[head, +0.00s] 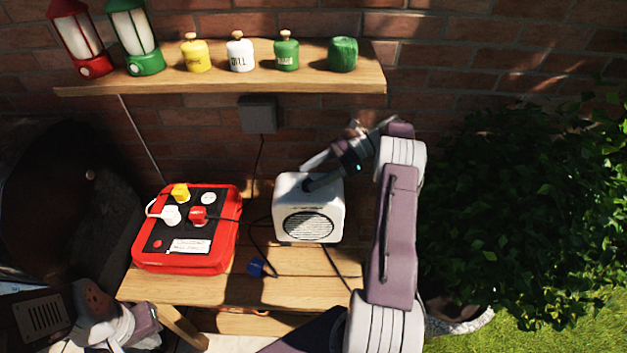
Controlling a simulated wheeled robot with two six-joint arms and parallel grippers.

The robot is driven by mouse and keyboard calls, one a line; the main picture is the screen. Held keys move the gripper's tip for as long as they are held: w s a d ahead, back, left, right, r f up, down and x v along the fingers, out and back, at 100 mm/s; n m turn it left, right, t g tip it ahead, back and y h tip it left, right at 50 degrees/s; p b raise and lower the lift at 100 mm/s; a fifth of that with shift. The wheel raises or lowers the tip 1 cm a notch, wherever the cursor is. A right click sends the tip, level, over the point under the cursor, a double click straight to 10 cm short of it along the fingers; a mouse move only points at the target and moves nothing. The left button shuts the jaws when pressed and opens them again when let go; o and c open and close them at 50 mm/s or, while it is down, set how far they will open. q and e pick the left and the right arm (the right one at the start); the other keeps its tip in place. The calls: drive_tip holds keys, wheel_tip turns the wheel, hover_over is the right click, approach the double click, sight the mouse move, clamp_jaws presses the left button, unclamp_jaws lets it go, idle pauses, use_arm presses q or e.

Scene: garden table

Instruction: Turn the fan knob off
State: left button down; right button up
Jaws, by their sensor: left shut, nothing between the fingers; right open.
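The fan (290,228) is a white box with a round dark grille on its front. It stands on the right part of the wooden table. No knob can be made out on it; my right gripper covers part of its top. My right gripper (309,174) is open, its two dark fingers spread at the top of the fan. I cannot tell whether they touch it. My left gripper (150,326) is shut and empty at the lower left, by the table's front left corner, well away from the fan.
A red power box (183,262) with several plugs sits left of the fan on the table (215,290). A blue plug (256,267) and cables lie between. A shelf (220,83) with lanterns and jars hangs above. A leafy bush (530,200) stands right.

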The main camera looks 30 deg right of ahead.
drive_tip(key=s+d+r, duration=0.5)
drive_tip(key=s+r, duration=0.3)
drive_tip(key=s, duration=0.2)
drive_tip(key=shift+s+r, duration=0.2)
drive_tip(key=shift+s, duration=0.1)
drive_tip(key=a+f+n+g+h, duration=0.3)
drive_tip(key=a+f+n+h, duration=0.3)
drive_tip(key=a, duration=0.5)
drive_tip(key=s+a+f+n+t+h, duration=0.1)
drive_tip(key=s+a+f+n+h, duration=0.6)
drive_tip(key=n, duration=0.6)
drive_tip(key=shift+s+a+f+n+t, duration=0.15)
drive_tip(key=shift+s+f+n+t, duration=0.3)
drive_tip(key=shift+f, duration=0.2)
